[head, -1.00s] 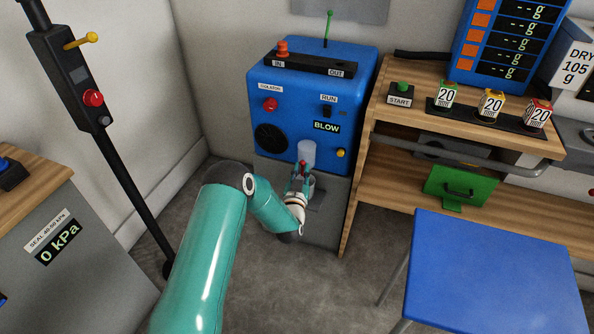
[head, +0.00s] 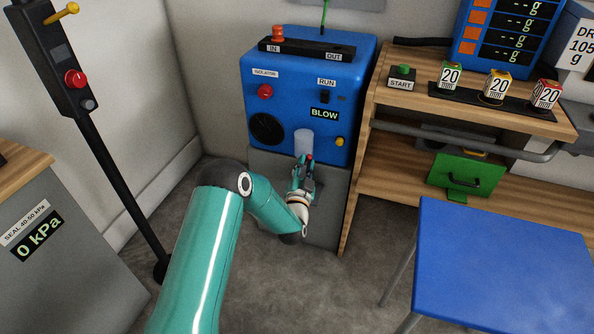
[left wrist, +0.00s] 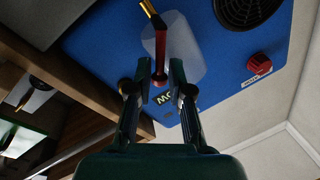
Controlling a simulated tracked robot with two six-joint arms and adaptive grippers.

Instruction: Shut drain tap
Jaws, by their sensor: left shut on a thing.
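The drain tap's red lever (left wrist: 161,42) is in the left wrist view, with a brass piece (left wrist: 149,8) at its far end, in front of a translucent bowl (left wrist: 183,48). My left gripper (left wrist: 160,76) is shut on the near end of the lever. In the head view my left gripper (head: 305,166) is just below the bowl (head: 303,141) on the front of the blue machine (head: 290,90), and a small red tip (head: 309,157) shows at its fingers. The fingers hide part of the tap there. My right gripper is not in view.
A wooden bench (head: 395,105) with a rail stands close to the right of the machine. A blue-topped stool (head: 500,260) is at the front right. A black post (head: 118,190) and a grey cabinet (head: 60,250) are at the left. Grey floor between is free.

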